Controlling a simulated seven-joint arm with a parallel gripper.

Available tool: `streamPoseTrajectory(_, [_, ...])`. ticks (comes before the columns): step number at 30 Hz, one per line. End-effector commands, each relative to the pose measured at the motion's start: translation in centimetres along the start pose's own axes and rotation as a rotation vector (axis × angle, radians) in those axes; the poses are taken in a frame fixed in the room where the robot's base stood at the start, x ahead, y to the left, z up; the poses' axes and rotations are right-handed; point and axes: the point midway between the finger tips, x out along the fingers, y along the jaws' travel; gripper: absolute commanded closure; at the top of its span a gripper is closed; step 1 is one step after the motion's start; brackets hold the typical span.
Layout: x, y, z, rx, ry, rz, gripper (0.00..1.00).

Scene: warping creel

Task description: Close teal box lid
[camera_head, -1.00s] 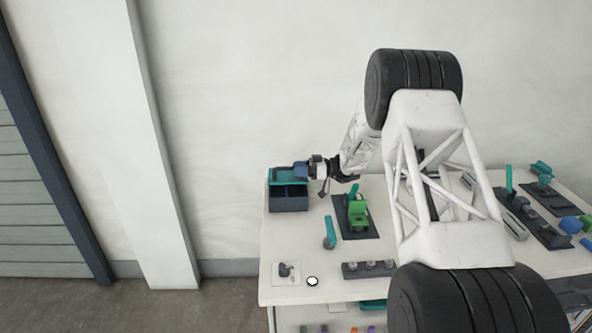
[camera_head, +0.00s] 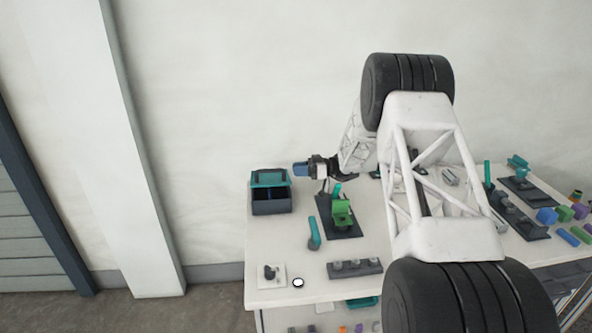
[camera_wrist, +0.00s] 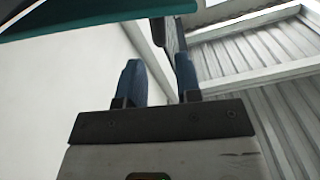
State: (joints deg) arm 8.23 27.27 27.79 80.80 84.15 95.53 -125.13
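The teal box has a dark body (camera_head: 271,207) at the far left corner of the table, and its inside with a divider shows. Its teal lid (camera_head: 269,178) stands raised at the back of the box. My gripper (camera_head: 298,170), with blue fingers, is just right of the lid and seems apart from it. In the wrist view, the two blue fingers (camera_wrist: 160,78) are spread with nothing held between them. A teal edge (camera_wrist: 110,16), apparently the lid, crosses the top left of the wrist view.
A green fixture (camera_head: 342,213) on a dark plate stands right of the box, near a teal-handled tool (camera_head: 314,233). A dark block with knobs (camera_head: 355,268) lies nearer the front. The wall is behind the table. Bare tabletop lies in front of the box.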

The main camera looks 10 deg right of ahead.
Motion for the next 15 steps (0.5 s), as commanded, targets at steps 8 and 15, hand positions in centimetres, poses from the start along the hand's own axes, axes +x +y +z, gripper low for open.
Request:
streamPoseTrajectory(8, [1.7,-0.5,-2.0,-0.034,-0.057,-0.039,1.00])
streamPoseTrajectory(15, [4.8,-1.6,-4.8,-0.042,-0.268,-0.110,1.00])
